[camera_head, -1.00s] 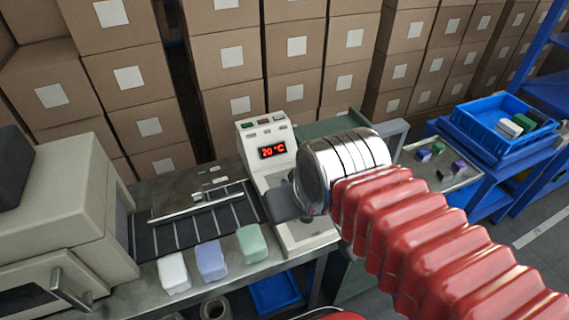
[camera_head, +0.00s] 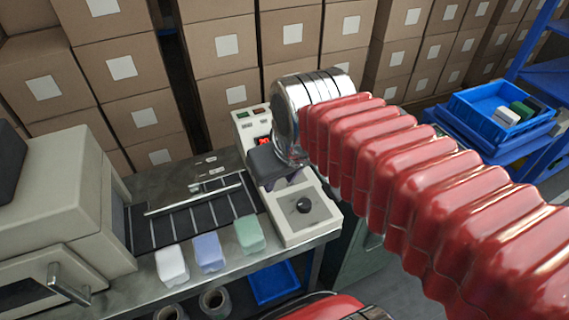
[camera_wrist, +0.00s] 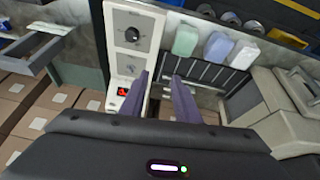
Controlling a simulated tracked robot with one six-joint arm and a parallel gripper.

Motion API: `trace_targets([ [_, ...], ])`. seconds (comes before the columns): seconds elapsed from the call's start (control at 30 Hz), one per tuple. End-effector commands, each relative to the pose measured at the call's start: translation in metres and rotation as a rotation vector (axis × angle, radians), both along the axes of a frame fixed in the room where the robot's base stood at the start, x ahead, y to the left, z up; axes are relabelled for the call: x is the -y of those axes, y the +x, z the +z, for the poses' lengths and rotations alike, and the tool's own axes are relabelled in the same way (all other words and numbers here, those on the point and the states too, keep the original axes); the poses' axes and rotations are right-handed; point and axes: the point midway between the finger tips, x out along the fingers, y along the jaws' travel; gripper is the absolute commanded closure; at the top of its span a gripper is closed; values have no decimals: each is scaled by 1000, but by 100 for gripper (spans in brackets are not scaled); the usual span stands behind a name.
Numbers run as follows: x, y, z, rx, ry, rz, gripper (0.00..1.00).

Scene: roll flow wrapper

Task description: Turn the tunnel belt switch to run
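The pale control unit (camera_head: 290,232) has a sloping lower panel with a round black knob (camera_head: 303,205). The knob shows in the wrist view (camera_wrist: 132,35) near the top, with a light mark on it. Its setting cannot be read. The knob lies beyond the left fingertip.
A dark slatted belt (camera_head: 185,222) lies left of the unit, with white, blue and green blocks (camera_head: 208,254) along its front. A beige machine (camera_head: 65,215) stands far left. Stacked cartons (camera_head: 225,50) fill the back. A blue tray (camera_head: 500,110) is at right.

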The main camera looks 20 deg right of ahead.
Motion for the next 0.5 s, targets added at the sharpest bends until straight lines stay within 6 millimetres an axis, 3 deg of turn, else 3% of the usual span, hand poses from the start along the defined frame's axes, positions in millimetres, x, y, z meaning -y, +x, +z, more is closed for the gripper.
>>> trace_targets([
  [0.5, 35, 93, -1, -188, -71, 171, 71],
])
